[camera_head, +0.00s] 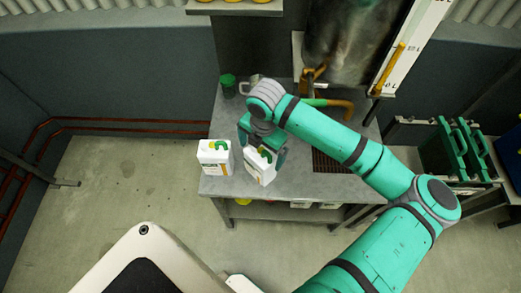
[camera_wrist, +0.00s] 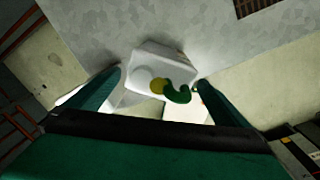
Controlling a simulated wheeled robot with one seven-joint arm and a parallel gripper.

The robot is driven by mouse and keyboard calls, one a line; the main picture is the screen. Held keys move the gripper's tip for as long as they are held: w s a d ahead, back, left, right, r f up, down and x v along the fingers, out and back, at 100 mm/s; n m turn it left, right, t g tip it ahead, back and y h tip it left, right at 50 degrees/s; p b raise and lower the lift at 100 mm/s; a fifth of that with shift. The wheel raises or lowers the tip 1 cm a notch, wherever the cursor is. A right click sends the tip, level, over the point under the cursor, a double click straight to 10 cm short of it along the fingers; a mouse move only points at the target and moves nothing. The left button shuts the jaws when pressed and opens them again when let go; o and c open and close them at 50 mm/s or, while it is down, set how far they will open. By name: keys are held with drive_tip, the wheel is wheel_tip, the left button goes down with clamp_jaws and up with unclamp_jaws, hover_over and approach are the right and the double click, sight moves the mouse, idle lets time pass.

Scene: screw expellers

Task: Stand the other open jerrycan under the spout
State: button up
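Two white jerrycans with green handles show in the head view. The left jerrycan (camera_head: 215,158) stands upright near the bench's front left corner. The right jerrycan (camera_head: 259,168) is under my gripper (camera_head: 262,146) and looks turned or slightly tilted; it also shows in the wrist view (camera_wrist: 150,57), with a yellowish round on top beside its green handle. My gripper's fingers (camera_wrist: 160,82) are on both sides of this can; whether they press on it is unclear.
The grey bench (camera_head: 222,187) has a dark grate (camera_head: 328,163) at its right. A green cup (camera_head: 228,86) and a metal mug (camera_head: 250,83) stand at the back left. Green jerrycans (camera_head: 445,150) are on the right.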

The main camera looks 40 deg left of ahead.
drive_tip(key=r, duration=1.2)
drive_tip(key=shift+d+r, duration=0.15)
drive_tip(key=shift+d, duration=0.2)
drive_tip(key=shift+s+a, duration=0.1)
